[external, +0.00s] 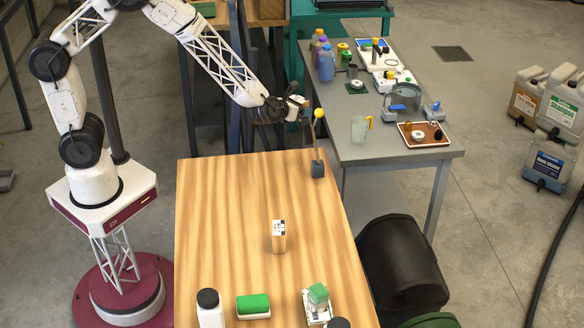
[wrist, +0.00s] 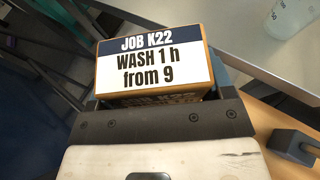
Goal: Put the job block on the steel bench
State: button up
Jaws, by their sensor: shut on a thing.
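The job block (wrist: 155,65) is orange-brown with a white and navy label reading "JOB K22 WASH 1 h from 9". My gripper (wrist: 150,108) is shut on it. In the external view my gripper (external: 286,108) holds the block (external: 298,101) in the air, beyond the far edge of the wooden table (external: 225,205) and left of the steel bench (external: 385,168). The bench is grey. It also shows at the top right of the wrist view (wrist: 245,42). The gripper covers the block's lower part.
A dark-based stand with a yellow ball (external: 317,145) is close to my gripper. On the bench are a measuring jug (external: 359,129), a brown tray (external: 425,127), a pot (external: 402,98) and several bottles. The bench's near left corner is bare. Another labelled block (external: 279,240) stands on the wooden table.

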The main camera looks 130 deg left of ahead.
jog(key=a+n+g, duration=0.1)
jog(key=a+g, duration=0.1)
jog(key=a, duration=0.6)
jog(key=shift+s+f+n, duration=0.15)
jog(key=shift+f+n, duration=0.05)
jog(key=shift+n, duration=0.1)
jog(key=shift+a, duration=0.15)
send_over(349, 112)
jog(key=shift+f, duration=0.75)
dwell(0.4)
jog(key=shift+f, duration=1.75)
jog(key=shift+f, duration=0.1)
jog(key=o, duration=1)
